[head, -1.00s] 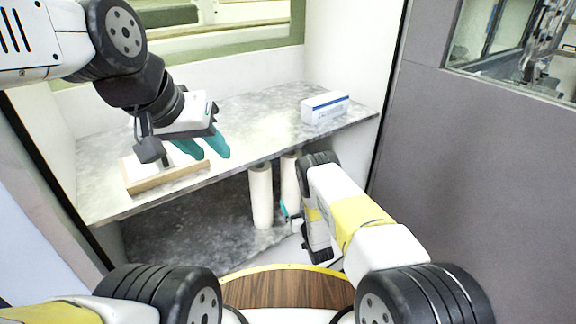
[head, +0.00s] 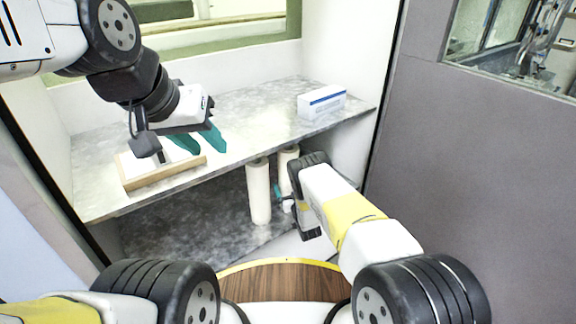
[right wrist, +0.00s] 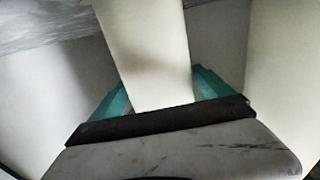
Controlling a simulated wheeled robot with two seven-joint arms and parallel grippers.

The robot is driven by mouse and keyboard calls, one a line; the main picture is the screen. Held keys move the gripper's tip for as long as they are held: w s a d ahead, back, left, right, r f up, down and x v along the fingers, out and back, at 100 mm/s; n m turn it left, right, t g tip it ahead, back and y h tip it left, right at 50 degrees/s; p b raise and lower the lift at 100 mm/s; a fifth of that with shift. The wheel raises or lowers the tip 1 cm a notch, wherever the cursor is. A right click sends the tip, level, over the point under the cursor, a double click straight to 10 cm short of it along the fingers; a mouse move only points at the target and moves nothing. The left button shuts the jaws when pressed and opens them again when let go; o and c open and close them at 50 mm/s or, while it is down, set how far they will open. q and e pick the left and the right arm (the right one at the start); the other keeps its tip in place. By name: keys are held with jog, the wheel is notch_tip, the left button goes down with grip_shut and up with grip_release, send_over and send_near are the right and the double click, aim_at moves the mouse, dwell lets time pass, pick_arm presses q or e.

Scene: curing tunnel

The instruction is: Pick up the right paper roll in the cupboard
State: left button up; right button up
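Two white upright paper rolls stand side by side under the shelf in the cupboard, the left roll (head: 259,192) and the right roll (head: 288,166). My right gripper (head: 281,196) is low at the right roll, with a teal finger showing between the two rolls. In the right wrist view, a white roll (right wrist: 150,55) stands between the teal fingers of my right gripper (right wrist: 160,90), which look spread on either side of it. Firm contact cannot be made out. My left gripper (head: 200,140) is open and empty above the shelf.
The marbled shelf (head: 245,115) holds a white and blue box (head: 321,103) at the right and a wooden-edged tray (head: 165,176) below my left gripper. The shelf's front edge is just above the rolls. The cupboard floor left of the rolls is clear.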

jog(key=c, duration=1.8)
jog(key=shift+r, duration=0.15)
jog(key=shift+r, duration=0.1)
